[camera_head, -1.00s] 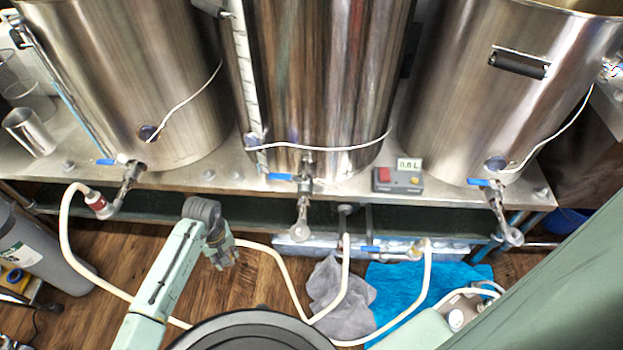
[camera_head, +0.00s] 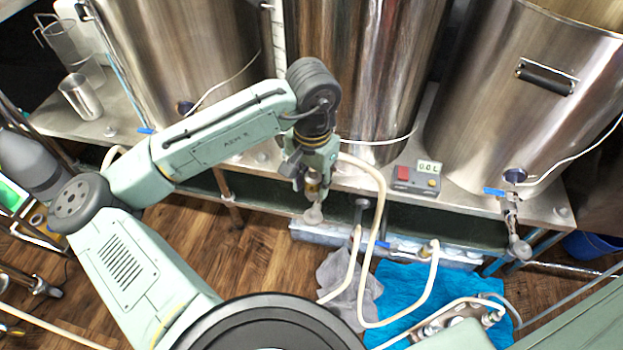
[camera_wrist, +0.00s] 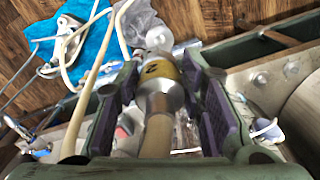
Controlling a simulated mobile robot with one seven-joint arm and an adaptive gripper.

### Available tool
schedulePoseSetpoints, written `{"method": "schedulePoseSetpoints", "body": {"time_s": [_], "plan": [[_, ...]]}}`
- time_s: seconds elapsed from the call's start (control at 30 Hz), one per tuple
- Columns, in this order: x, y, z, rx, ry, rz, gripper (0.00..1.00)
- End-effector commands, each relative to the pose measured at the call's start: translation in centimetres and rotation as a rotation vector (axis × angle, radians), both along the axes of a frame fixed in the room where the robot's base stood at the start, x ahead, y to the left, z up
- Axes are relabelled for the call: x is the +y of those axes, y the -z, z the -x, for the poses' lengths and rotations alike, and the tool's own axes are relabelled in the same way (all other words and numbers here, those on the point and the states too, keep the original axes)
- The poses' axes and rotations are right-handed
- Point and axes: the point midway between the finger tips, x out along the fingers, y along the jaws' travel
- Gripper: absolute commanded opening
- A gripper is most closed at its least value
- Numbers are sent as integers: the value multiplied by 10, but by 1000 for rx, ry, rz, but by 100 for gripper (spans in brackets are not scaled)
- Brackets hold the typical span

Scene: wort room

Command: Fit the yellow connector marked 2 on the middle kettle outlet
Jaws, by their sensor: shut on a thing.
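My gripper (camera_head: 316,182) is at the front of the middle kettle (camera_head: 365,70), above its outlet (camera_head: 313,214). In the wrist view my gripper (camera_wrist: 160,92) has its purple-padded fingers shut on the connector (camera_wrist: 160,82), a metal fitting with a yellow band marked 2. A cream hose (camera_wrist: 157,135) runs back from the connector. The connector's front end lines up with the rounded metal outlet end (camera_wrist: 159,38). They look very close or touching; I cannot tell whether the connector is seated. In the head view the gripper hides most of the connector and the outlet's valve.
A control box (camera_head: 416,180) stands on the shelf right of the middle kettle. The right kettle's outlet (camera_head: 517,245) is free of any hose. Hose loops hang near my gripper.

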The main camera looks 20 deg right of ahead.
Motion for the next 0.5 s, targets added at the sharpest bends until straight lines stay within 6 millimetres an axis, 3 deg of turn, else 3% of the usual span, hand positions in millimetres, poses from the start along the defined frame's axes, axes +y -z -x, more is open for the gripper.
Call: {"method": "schedulePoseSetpoints", "body": {"time_s": [0.5], "plan": [[0, 50, 0, 0, -1, 1, 3]]}}
